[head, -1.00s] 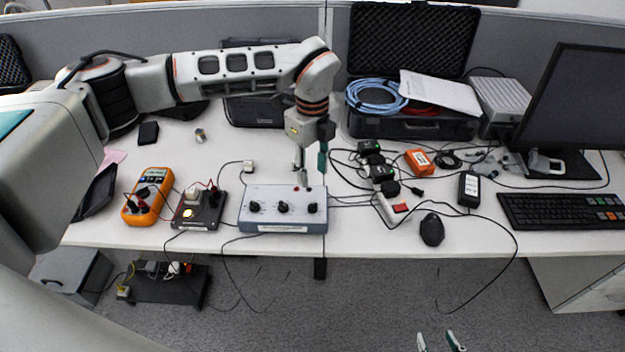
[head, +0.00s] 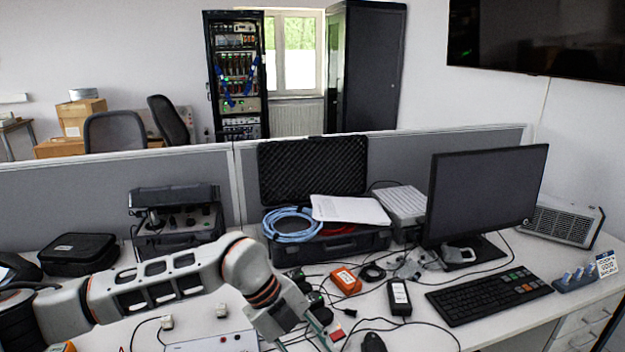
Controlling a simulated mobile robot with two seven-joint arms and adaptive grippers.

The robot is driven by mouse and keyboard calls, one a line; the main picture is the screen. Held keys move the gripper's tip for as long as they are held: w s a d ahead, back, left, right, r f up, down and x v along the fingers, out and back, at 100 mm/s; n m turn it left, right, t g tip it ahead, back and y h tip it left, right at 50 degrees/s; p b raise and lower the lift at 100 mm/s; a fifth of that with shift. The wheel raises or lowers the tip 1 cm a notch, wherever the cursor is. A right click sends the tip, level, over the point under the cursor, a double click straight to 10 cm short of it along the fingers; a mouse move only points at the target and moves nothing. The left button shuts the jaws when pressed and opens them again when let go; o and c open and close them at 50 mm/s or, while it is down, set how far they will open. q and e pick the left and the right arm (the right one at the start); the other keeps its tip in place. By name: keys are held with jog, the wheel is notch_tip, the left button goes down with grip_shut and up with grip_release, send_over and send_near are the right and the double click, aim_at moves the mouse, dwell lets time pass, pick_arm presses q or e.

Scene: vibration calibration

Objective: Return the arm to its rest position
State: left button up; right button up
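My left arm comes in from the left, low over the desk (head: 415,325). Its gripper (head: 300,343) points down at the bottom edge of the head view, its teal fingers spread apart with nothing seen between them; the fingertips are cut off or hard to make out. The top of a pale control box (head: 215,342) shows just left of the gripper, mostly cut off by the frame edge. My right gripper is out of view.
Behind the gripper stand an open black case (head: 345,243) with a blue cable coil (head: 290,226), and an orange box (head: 346,280). A black charger (head: 399,298), monitor (head: 485,195) and keyboard (head: 489,296) are to the right. Loose cables cross the desk. A partition (head: 200,165) borders the back.

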pick_arm(q)
jog(key=s+d+r+m+g+h, duration=0.1)
jog(key=s+d+r+h, duration=0.2)
jog(key=d, duration=0.2)
jog(key=s+d+r+m+h, duration=0.1)
jog(key=s+d+r+h, duration=0.15)
jog(key=d, duration=0.25)
notch_tip(320, 180, up, 16)
jog(key=w+d+n+t+h, duration=0.1)
jog(key=d+n+t+h, duration=0.15)
jog(key=t+h, duration=0.5)
jog(key=w+a+r+n+t, duration=0.3)
jog(key=w+a+n+t, duration=0.2)
jog(key=a+n+t, duration=0.25)
jog(key=w+a+f+n+t+y, duration=0.25)
jog(key=a+f+n+y, duration=0.55)
jog(key=a, duration=0.4)
jog(key=w+a+f+n+t+y, duration=0.25)
jog(key=a+f+n+y, duration=0.35)
jog(key=a+y, duration=0.45)
jog(key=s+a+f+g+y, duration=0.5)
jog(key=s+a+f+g, duration=0.5)
jog(key=s+a+f, duration=1)
jog(key=d+f+n+t+h, duration=0.2)
jog(key=d+f+h, duration=0.5)
jog(key=d+f, duration=0.7)
jog(key=d+t, duration=0.1)
jog(key=d, duration=0.2)
jog(key=shift+w+n, duration=0.3)
